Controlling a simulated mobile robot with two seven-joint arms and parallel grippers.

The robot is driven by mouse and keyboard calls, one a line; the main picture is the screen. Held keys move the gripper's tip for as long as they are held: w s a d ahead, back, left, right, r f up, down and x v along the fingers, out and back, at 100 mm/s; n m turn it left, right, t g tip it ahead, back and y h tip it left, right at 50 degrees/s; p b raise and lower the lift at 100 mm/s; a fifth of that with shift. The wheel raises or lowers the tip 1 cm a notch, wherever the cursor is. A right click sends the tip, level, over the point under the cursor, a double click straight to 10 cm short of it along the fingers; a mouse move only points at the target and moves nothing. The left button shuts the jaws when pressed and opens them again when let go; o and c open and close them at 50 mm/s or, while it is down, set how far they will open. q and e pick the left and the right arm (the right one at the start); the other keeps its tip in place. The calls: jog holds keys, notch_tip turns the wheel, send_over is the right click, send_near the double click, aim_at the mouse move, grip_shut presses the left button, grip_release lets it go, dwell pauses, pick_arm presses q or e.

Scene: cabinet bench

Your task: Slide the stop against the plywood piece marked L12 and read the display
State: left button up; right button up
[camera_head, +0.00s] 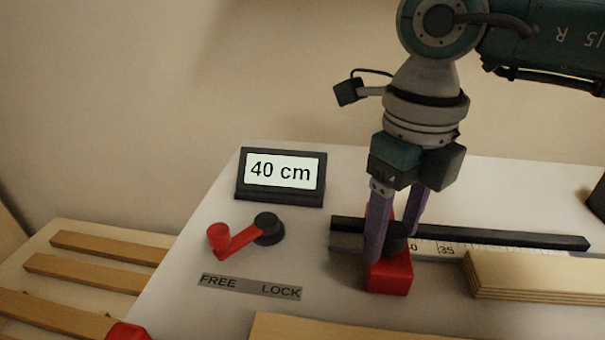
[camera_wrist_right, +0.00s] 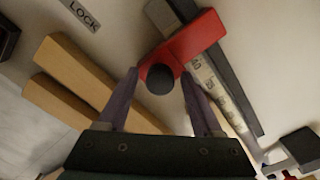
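The red stop (camera_head: 390,277) with a black knob sits on the rail (camera_head: 500,236) beside a white scale (camera_head: 447,248). My right gripper (camera_head: 396,238) is lowered over the stop, its fingers open on either side of the knob. The right wrist view shows the knob (camera_wrist_right: 160,79) between the fingertips, with narrow gaps. A plywood piece (camera_head: 530,276) lies to the right of the stop, apart from it; no L12 mark is readable. The display (camera_head: 282,171) reads 40 cm. The red lever (camera_head: 237,240) points toward the FREE side of the label (camera_head: 250,287). My left gripper is out of view.
More wood (camera_head: 330,329) lies at the front edge of the head view. A slatted wooden rack (camera_head: 95,270) stands left of the white bench. A dark object (camera_head: 597,198) is at the right edge.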

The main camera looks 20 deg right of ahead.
jog(key=c, duration=0.8)
jog(key=shift+s+d+p, duration=0.2)
jog(key=shift+s+d, duration=0.3)
jog(key=shift+d, duration=0.35)
jog(key=shift+s+d+p, duration=0.15)
jog(key=shift+s+d, duration=0.4)
jog(key=shift+d, duration=0.25)
jog(key=shift+s+d+p, duration=0.2)
jog(key=shift+s+d, duration=0.3)
jog(key=shift+d, duration=0.35)
jog(key=shift+c, duration=0.2)
jog(key=o, duration=1)
notch_tip(320, 180, up, 9)
jog(key=p, duration=0.7)
jog(key=shift+a, duration=0.15)
